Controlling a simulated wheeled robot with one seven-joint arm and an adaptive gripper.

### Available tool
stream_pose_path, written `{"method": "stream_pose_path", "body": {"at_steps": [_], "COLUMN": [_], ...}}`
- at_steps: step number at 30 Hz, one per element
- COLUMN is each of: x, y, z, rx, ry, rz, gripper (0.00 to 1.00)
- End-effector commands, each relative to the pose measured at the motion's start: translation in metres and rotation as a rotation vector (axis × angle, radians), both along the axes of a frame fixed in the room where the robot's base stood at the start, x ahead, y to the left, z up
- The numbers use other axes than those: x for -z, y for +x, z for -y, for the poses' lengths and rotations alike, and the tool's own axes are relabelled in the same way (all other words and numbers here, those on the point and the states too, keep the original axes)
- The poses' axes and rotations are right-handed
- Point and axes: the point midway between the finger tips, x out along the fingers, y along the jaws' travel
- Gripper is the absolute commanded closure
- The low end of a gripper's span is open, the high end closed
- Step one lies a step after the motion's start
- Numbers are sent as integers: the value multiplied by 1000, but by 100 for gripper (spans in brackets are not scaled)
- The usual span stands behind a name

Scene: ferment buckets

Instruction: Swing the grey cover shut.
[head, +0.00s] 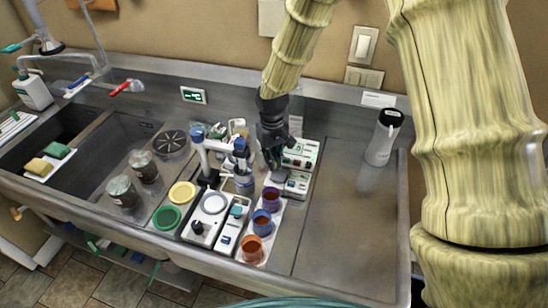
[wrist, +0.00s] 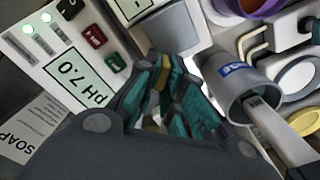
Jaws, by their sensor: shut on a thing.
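The grey cover (wrist: 175,30) shows in the wrist view as a smooth grey piece right at my fingertips, beside a white instrument. My gripper (wrist: 178,82) has its teal fingers close together and shut against the cover's edge; the exact contact is partly hidden by the fingers. In the head view my gripper (head: 272,158) points down among the instruments, just behind a small grey-and-white instrument (head: 292,183). The cover's angle cannot be made out there, as my gripper and wrist hide it.
A white pH meter (wrist: 75,50) is close by on one side, and a grey cup (wrist: 235,85) with a blue label on the other. Coloured cups (head: 262,222) stand in front. The steel counter (head: 345,215) to the right is clear, with a white bottle (head: 383,138) behind.

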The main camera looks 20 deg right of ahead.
Motion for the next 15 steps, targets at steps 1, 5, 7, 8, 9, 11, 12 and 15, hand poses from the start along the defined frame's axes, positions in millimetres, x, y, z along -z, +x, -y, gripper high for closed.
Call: {"method": "stream_pose_path", "body": {"at_steps": [1, 5, 7, 8, 9, 11, 12, 15], "x": [-3, -2, -2, -2, -2, -2, -2, -2], "y": [2, 2, 2, 2, 2, 2, 2, 2], "z": [0, 0, -1, -1, -1, -1, -1, -1], "rx": [-10, -33, -38, -40, -41, -42, -42, -42], "ry": [0, 0, 0, -1, -2, -2, -2, -2], "rz": [3, 3, 3, 3, 2, 2, 2, 2], "gripper": [100, 100, 100, 100, 100, 100, 100, 100]}}
